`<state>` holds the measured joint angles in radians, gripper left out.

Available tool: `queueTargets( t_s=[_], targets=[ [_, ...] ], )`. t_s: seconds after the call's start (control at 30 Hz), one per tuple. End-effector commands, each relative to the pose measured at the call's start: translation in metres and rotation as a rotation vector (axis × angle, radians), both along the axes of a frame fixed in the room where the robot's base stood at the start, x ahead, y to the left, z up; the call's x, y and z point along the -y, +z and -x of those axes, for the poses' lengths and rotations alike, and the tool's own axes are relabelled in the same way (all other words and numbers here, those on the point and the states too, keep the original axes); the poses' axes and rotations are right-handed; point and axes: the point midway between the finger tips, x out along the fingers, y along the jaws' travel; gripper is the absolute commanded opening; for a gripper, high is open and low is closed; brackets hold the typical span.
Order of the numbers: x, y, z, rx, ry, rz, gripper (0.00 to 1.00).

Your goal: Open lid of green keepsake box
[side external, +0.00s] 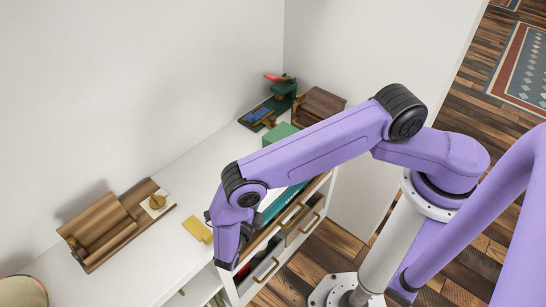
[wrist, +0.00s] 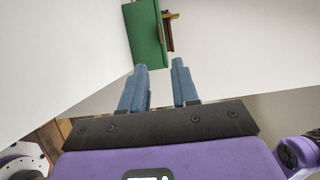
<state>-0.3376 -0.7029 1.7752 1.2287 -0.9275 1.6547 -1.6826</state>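The green keepsake box (side external: 281,132) stands on the white cabinet top in the side external view, partly hidden behind my purple arm. Its visible face looks plain and flat; I cannot tell its lid seam there. In the wrist view a green block (wrist: 145,32), apparently this box, shows at the top beyond my fingertips, with a brown and gold piece at its right side. My gripper (wrist: 159,65) has two blue-grey fingers, apart and empty, short of the green block. In the side external view the fingers are hidden by my wrist.
A wooden holder (side external: 108,222) and a yellow block (side external: 197,230) lie on the white cabinet top (side external: 160,262) to the left. A dark green stand (side external: 284,88) and a brown wooden box (side external: 320,104) stand behind the green box. Drawers with brass handles (side external: 264,270) are below.

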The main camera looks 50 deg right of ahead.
Motion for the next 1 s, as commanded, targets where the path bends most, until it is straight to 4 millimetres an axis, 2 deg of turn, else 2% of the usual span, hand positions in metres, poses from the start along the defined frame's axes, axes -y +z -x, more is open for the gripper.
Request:
queueTargets(
  t_s=[0.1, 0.6, 0.8, 1.0],
  targets=[
    [0.022, 0.001, -0.009, 0.0, -0.004, 0.001, 0.3],
    [0.107, 0.0, -0.044, 0.0, -0.003, 0.0, 0.3],
    [0.127, 0.0, -0.052, 0.001, -0.002, -0.002, 0.3],
    [0.133, 0.0, -0.055, 0.001, 0.0, -0.002, 0.3]
  ],
)
